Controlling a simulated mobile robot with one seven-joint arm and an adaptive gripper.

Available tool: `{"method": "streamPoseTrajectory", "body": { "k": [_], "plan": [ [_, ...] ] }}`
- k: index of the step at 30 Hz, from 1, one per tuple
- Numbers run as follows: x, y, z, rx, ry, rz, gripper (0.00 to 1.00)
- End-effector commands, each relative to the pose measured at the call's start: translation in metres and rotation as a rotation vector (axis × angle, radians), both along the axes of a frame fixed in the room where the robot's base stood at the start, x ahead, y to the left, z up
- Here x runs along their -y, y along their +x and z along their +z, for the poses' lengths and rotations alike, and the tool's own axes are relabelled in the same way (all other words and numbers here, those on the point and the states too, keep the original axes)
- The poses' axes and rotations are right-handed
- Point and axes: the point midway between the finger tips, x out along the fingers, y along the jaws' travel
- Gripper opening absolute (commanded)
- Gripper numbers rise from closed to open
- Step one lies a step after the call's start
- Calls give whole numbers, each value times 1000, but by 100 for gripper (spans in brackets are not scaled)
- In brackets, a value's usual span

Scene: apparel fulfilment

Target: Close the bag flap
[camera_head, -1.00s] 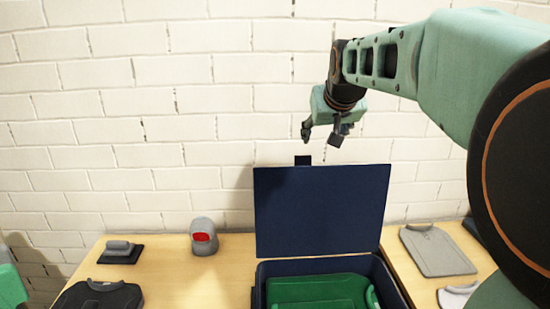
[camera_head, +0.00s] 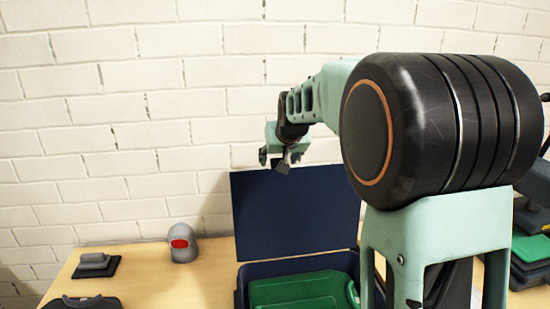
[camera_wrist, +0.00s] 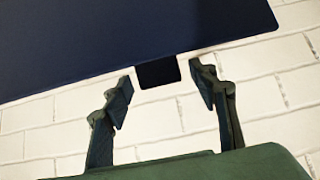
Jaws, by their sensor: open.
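The dark blue bag (camera_head: 243,283) stands on the table with its flap (camera_head: 297,215) raised upright at the back. Green folded clothing (camera_head: 300,290) lies inside the open bag. My gripper (camera_head: 274,161) is at the flap's top edge in the head view. In the wrist view, my gripper (camera_wrist: 163,90) is open, with its two fingers on either side of a small dark tab (camera_wrist: 158,72) on the edge of the flap (camera_wrist: 130,35). The fingers look apart from the tab, and I cannot tell any contact. The tab is hidden in the head view.
A grey rounded object with a red face (camera_head: 183,243) stands left of the bag on the wooden table (camera_head: 160,275). A dark pad with a grey handle (camera_head: 96,264) lies farther left. Stacked dark and green items (camera_head: 530,250) are at the right. A white brick wall (camera_head: 120,120) is behind.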

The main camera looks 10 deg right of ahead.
Motion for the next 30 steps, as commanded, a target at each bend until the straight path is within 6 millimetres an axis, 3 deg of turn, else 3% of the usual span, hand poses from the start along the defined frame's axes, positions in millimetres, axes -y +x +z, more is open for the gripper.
{"method": "streamPoseTrajectory", "body": {
  "k": [12,26,30],
  "plan": [
    [0,5,-5,0,0,0,54],
    [0,5,-5,0,0,0,3],
    [0,5,-5,0,0,0,0]
  ]
}}
